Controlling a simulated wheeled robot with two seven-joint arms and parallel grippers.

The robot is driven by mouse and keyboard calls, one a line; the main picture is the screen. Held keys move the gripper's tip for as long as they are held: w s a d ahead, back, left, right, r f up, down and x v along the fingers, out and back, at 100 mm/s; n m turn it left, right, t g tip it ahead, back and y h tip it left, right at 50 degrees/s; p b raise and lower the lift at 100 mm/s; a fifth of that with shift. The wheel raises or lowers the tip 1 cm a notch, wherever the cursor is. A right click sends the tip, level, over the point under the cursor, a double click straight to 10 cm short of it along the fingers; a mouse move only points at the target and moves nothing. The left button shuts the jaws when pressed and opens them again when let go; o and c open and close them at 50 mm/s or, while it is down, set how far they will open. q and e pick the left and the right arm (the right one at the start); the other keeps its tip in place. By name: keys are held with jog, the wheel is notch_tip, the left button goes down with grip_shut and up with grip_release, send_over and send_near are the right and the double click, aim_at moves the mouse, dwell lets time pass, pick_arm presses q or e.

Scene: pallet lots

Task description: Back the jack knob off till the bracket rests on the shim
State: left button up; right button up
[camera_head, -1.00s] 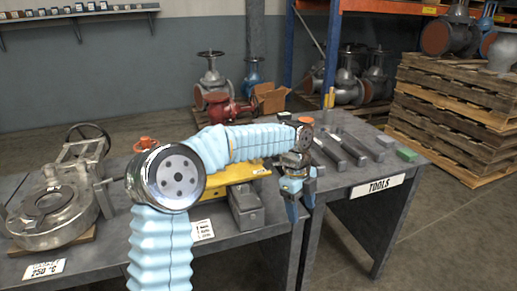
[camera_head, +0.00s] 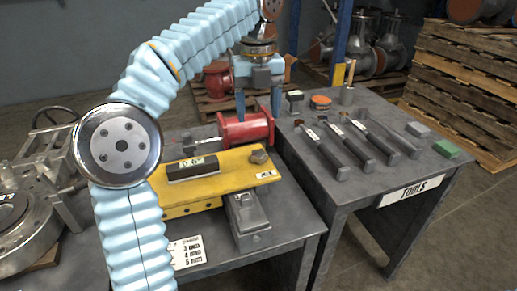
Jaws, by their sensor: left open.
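The yellow bracket (camera_head: 222,190) lies on the grey bench, with a labelled dark block (camera_head: 192,168) on top. A brownish knob (camera_head: 258,157) stands near the bracket's right end; it looks like the jack knob. A red flanged spool (camera_head: 247,129) lies just behind. My left gripper (camera_head: 258,112) is open, fingers pointing down, at the spool in the picture; I cannot tell whether they touch it. It is behind and above the knob. A grey metal block (camera_head: 248,220) sits under the bracket's front right. I cannot make out the shim or any gap. My right gripper is not in view.
Several dark tools (camera_head: 352,140) lie in a row on the right table, near an orange round piece (camera_head: 320,102) and a green block (camera_head: 447,148). A silver valve (camera_head: 30,215) stands at left. Stacked pallets (camera_head: 465,90) stand far right.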

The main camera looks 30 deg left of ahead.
aim_at(258, 153)
pick_arm(q)
notch_tip(258, 153, down, 11)
jog(key=b, duration=0.3)
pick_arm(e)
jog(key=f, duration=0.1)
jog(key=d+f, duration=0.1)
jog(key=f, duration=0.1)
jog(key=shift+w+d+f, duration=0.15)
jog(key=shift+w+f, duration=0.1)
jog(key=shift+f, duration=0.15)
pick_arm(q)
jog(key=shift+c, duration=0.3)
jog(key=c, duration=1)
